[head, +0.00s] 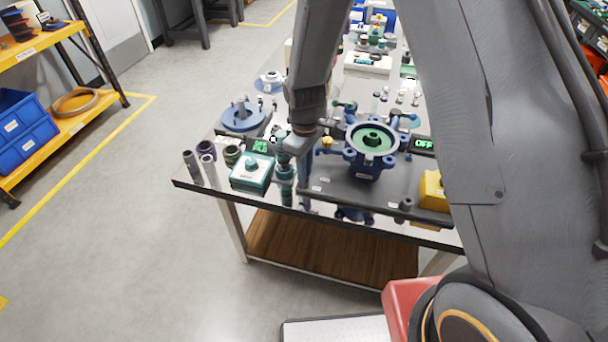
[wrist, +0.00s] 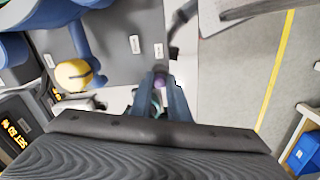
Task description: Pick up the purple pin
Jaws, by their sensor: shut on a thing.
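Most of the pin is hidden by the fingers. In the head view my gripper hangs over the front part of the table, near the teal column, and I cannot make out the pin there.
The table (head: 330,218) carries a blue fixture with a green ring (head: 371,138), a teal box (head: 251,172), a teal column (head: 285,180) and a yellow block (head: 434,191). Dark and grey cylinders (head: 208,168) stand at the left corner. Open floor lies left.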

